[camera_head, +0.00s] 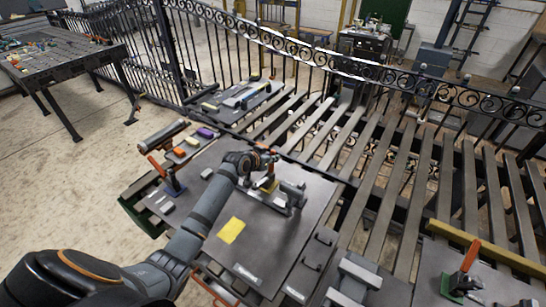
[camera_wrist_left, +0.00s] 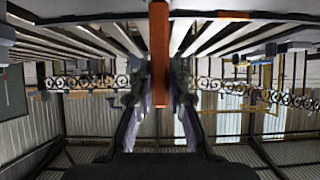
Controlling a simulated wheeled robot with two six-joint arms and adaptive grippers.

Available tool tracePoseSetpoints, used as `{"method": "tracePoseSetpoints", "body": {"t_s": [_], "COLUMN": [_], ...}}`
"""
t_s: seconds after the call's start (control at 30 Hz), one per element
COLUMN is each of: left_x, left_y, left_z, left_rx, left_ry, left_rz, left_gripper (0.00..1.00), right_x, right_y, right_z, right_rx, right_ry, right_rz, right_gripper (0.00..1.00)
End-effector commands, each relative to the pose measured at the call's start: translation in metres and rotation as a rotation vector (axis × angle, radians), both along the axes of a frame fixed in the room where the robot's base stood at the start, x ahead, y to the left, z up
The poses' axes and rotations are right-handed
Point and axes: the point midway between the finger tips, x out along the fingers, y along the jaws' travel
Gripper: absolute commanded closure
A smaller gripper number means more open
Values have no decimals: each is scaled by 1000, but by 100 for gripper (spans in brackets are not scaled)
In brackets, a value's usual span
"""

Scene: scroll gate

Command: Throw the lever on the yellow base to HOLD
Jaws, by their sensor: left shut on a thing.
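Which way the lever leans is hard to tell. White labels (camera_head: 245,274) on the plate are too small to read. My right gripper is not in view.
A blue-based lever with an orange handle (camera_head: 160,168) stands to the left. Another red-handled lever (camera_head: 466,262) on a green base is at the lower right. A yellow patch (camera_head: 231,230) lies on the plate.

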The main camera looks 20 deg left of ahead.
Motion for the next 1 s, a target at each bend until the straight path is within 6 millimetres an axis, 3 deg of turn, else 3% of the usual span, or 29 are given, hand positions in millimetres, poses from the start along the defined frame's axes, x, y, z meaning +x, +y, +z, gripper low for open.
{"method": "tracePoseSetpoints", "body": {"t_s": [0.47,0.5,0.63,1.0], "left_x": [-1,-1,-1,-5], "left_y": [0,0,0,2], "left_z": [2,2,1,3], "left_rx": [-2,-1,-2,0], "left_ry": [-19,-18,-17,-16], "left_rz": [-1,0,-1,1], "left_gripper": [100,80,63,60], "right_x": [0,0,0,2], "right_y": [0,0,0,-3], "right_z": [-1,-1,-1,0], "right_rx": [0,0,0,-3], "right_ry": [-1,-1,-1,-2], "right_rz": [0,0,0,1], "right_gripper": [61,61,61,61]}}
